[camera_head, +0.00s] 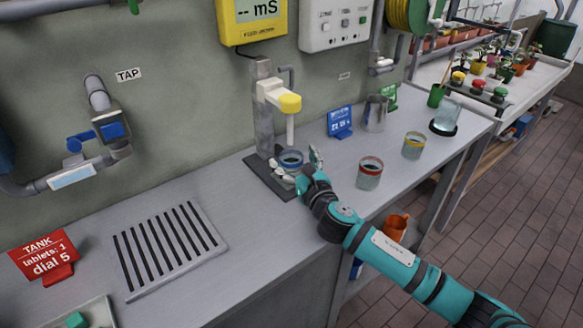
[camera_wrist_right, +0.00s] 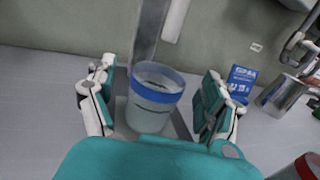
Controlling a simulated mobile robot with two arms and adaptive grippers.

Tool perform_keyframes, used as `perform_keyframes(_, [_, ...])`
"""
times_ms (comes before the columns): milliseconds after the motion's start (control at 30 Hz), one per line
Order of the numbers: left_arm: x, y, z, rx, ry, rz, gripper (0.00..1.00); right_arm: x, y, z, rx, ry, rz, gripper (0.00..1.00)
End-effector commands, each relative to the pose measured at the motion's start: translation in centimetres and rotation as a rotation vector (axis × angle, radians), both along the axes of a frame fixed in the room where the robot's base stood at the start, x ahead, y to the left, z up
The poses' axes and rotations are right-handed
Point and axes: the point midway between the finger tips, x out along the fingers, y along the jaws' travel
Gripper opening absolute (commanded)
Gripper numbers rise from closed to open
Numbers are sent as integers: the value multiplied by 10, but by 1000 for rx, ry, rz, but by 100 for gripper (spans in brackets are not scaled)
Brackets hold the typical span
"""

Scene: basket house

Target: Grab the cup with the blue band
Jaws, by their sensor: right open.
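The cup with the blue band (camera_head: 291,159) stands upright on the dark base of the dispenser stand, under its yellow-capped head. In the right wrist view the cup (camera_wrist_right: 155,97) is between the two fingers of my right gripper (camera_wrist_right: 155,108), with a gap on each side. My right gripper (camera_head: 299,170) is open and reaches the cup from the front right; in the head view it hides part of the cup's lower side. My left gripper is in neither view.
A red-banded cup (camera_head: 370,172) and a yellow-banded cup (camera_head: 413,145) stand to the right on the bench. The stand's column (camera_head: 264,110) rises behind the cup. A blue sign (camera_head: 340,122) and a metal jug (camera_head: 375,113) are behind. A slotted drain plate (camera_head: 168,246) lies at left.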

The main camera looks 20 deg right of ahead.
Motion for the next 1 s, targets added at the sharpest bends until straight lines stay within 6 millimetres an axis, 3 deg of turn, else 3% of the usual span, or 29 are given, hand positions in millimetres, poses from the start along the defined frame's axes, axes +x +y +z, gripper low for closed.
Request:
perform_keyframes(167, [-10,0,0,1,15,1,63,20,2,0,0,0,-1,84])
perform_keyframes(400, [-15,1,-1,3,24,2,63,22,2,0,-1,0,-1,84])
perform_keyframes(900, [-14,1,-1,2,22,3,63,21,2,0,0,0,-1,20])
perform_keyframes(1000, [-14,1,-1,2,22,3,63,21,2,0,0,-1,0,20])
